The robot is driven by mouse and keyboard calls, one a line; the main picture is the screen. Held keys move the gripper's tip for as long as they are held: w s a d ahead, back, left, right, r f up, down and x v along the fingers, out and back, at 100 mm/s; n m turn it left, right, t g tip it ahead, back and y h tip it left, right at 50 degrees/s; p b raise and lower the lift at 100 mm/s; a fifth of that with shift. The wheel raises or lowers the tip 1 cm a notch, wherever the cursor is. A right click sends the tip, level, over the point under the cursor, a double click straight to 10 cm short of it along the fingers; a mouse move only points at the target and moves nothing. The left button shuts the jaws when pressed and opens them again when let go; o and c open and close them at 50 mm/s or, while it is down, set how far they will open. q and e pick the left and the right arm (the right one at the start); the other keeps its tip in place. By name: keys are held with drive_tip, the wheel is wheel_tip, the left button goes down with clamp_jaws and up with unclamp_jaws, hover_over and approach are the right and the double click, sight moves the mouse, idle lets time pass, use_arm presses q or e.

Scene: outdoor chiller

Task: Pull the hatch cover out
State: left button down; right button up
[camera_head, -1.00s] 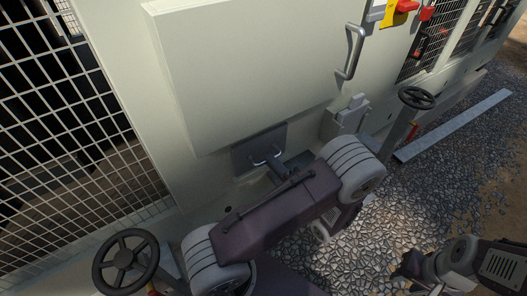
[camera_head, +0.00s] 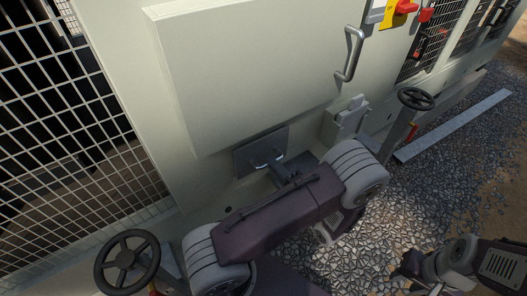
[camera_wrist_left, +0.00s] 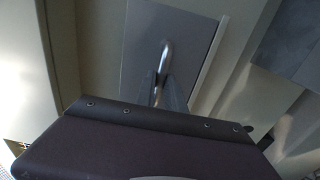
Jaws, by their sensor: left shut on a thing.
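The hatch cover (camera_head: 245,157) is a small grey plate with a bent metal handle (camera_head: 262,161), low on the pale cabinet wall. It stands slightly tilted out from the wall, with a grey recess (camera_head: 306,160) showing to its right. In the left wrist view the cover (camera_wrist_left: 140,40) and the shiny handle (camera_wrist_left: 163,58) show just beyond the fingers. My left gripper (camera_head: 277,164) is shut on the handle; its fingers are partly hidden by my arm. My right gripper (camera_head: 408,266) is at the lower right, far from the cover, its fingers too dark to read.
A large pale panel (camera_head: 240,75) juts out above the cover. A grey box (camera_head: 343,118), a valve wheel (camera_head: 416,98) and a bar handle (camera_head: 350,53) are to the right. Another wheel (camera_head: 127,262) stands lower left. Gravel (camera_head: 440,165) lies open at the right.

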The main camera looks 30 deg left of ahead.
use_arm(q)
drive_tip(key=shift+d+r, duration=0.1)
drive_tip(key=shift+d, duration=0.05)
drive_tip(key=p+v, duration=0.1)
drive_tip(key=v, duration=0.2)
drive_tip(key=shift+s+d+p, duration=0.1)
drive_tip(key=shift+p, duration=0.25)
idle(2.0)
